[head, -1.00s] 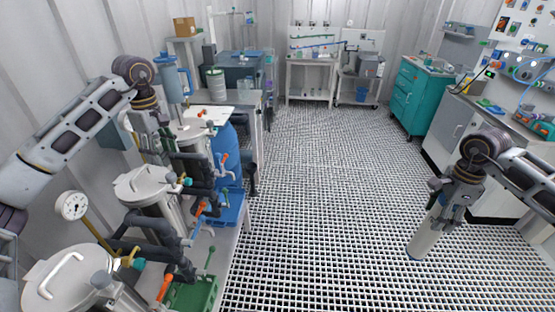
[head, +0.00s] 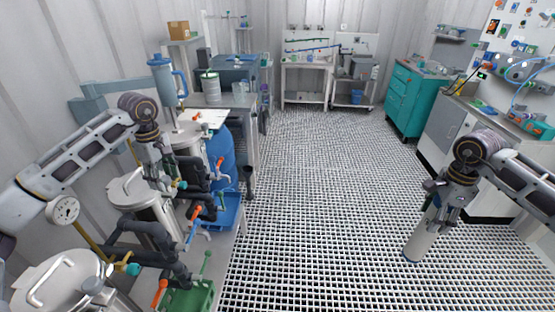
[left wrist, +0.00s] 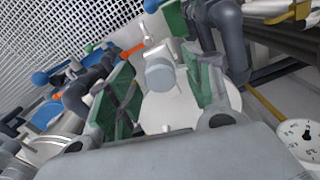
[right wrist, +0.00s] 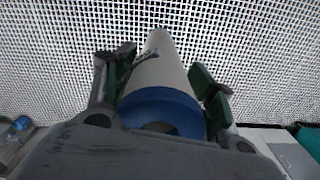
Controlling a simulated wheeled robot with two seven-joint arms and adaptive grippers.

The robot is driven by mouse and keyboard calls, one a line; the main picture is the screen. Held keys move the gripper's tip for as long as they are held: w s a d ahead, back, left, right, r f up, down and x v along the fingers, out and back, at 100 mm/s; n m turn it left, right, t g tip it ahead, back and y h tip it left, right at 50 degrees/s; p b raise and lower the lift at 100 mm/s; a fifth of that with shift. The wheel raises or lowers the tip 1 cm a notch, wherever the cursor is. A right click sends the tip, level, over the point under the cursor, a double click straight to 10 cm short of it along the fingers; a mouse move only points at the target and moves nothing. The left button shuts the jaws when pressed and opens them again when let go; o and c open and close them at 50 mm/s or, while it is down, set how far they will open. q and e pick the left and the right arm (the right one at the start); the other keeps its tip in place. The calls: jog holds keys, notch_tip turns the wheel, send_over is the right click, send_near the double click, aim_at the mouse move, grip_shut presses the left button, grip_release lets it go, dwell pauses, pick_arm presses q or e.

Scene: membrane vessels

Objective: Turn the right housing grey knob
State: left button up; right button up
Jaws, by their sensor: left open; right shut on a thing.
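Housings with white lids stand in a row at the left; the middle lid (head: 132,188) and the near lid (head: 60,282) show clearly. My left gripper (head: 166,178) points down beside the middle lid. In the left wrist view its green-padded fingers (left wrist: 163,88) are open, with a grey knob (left wrist: 160,74) between them above a round white lid (left wrist: 180,108). I cannot tell whether the pads touch the knob. My right gripper (head: 436,207) is shut on a white cylinder (head: 418,241) with a blue end ring (right wrist: 160,108), held over the floor.
Dark pipes (head: 150,257) and orange-handled valves (head: 160,292) crowd the housings. A pressure gauge (head: 63,210) stands at the left. A blue barrel (head: 222,155) is behind the housings. The grated floor (head: 310,190) is clear in the middle. A teal cabinet (head: 415,98) is at the right.

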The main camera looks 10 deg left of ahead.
pick_arm(q)
jog(key=c, duration=1)
jog(key=shift+c, duration=0.3)
jog(key=shift+n, duration=0.5)
pick_arm(e)
jog(key=shift+r, duration=0.25)
pick_arm(q)
jog(key=n+p, duration=0.1)
jog(key=n, duration=0.2)
jog(key=shift+p, duration=0.35)
jog(key=n+p, duration=0.1)
jog(key=n, duration=0.3)
jog(key=shift+n, duration=0.4)
jog(key=n+p, duration=0.1)
jog(key=n, duration=0.3)
jog(key=shift+n+p, duration=0.5)
jog(key=shift+n, duration=2)
pick_arm(e)
jog(key=shift+r, duration=2.1)
pick_arm(q)
jog(key=shift+o, duration=0.2)
